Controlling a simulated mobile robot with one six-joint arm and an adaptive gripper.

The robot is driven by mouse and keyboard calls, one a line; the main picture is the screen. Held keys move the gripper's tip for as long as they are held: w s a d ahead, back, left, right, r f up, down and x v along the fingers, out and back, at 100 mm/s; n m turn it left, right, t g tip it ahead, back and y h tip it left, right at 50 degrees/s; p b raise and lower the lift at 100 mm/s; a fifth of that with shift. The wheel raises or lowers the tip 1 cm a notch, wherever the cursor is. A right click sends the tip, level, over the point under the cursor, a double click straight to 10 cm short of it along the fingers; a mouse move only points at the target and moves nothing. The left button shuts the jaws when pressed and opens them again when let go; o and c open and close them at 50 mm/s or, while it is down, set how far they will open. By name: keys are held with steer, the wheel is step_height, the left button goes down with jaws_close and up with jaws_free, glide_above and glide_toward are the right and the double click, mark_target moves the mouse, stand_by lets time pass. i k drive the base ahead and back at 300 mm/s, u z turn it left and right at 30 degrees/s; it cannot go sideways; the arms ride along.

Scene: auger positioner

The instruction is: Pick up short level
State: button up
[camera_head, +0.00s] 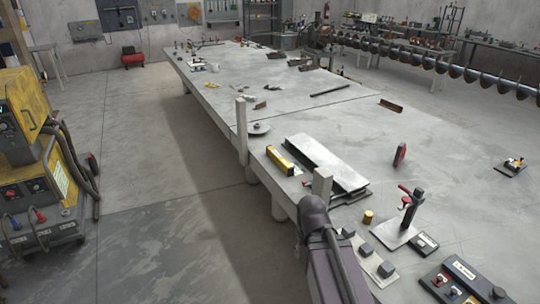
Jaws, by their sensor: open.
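A short yellow bar with dark parts (281,160), which looks like the short level, lies near the left edge of the long grey table (350,115). It lies just left of a stack of flat metal plates (325,160), with its long side roughly along them. Part of my arm shows at the bottom middle, below and to the right of the level. My gripper's fingers do not show in this view.
Upright posts (241,130) stand at the table's left edge, one beyond the level and another (322,186) nearer. A red-handled clamp on a plate (405,212), a small yellow cylinder (368,217) and a control box (462,282) stand to the right. The table's middle is mostly clear.

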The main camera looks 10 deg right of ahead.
mark_target(274, 154)
steer(key=i, duration=1.1)
steer(key=z, duration=0.05)
